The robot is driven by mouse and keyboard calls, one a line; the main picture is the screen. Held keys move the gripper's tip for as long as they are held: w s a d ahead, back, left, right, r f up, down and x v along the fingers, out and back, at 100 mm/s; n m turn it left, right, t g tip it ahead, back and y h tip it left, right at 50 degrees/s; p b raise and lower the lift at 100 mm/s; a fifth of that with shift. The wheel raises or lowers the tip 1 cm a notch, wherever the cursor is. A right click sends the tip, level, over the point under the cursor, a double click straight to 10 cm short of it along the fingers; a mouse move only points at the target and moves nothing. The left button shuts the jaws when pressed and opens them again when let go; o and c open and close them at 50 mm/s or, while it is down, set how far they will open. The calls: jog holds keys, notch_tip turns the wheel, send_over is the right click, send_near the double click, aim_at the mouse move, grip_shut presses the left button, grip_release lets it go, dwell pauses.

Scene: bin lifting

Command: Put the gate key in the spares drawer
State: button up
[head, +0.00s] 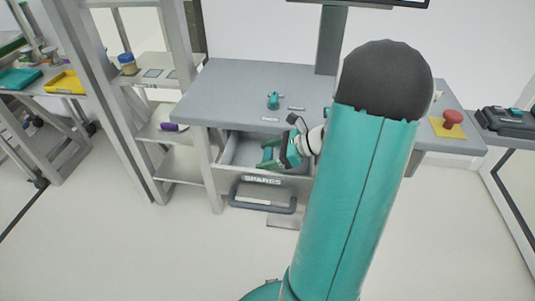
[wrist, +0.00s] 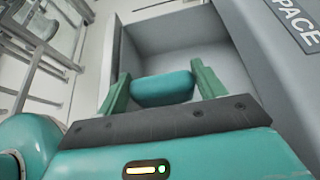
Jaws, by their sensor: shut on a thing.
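The spares drawer (head: 236,150) is pulled open under the grey desk, with a SPARES label on its front. My gripper (head: 268,155) is over the open drawer. In the wrist view, my gripper (wrist: 161,76) is shut on a rounded teal piece (wrist: 162,89), which sits between the two green fingers. It appears to be the gate key, but only this part shows. The grey drawer interior (wrist: 190,38) lies beyond the fingers. Whether the held piece touches the drawer floor cannot be told.
Another small teal item (head: 273,100) lies on the grey desk (head: 230,82) near small labels. A red button on a yellow plate (head: 452,118) is at the desk's right. A shelf rack (head: 180,138) with a purple item stands at left. The floor in front is clear.

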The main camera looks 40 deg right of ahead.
jog(key=shift+f, duration=0.15)
jog(key=o, duration=1.2)
jog(key=shift+w, duration=0.1)
jog(key=shift+c, duration=0.2)
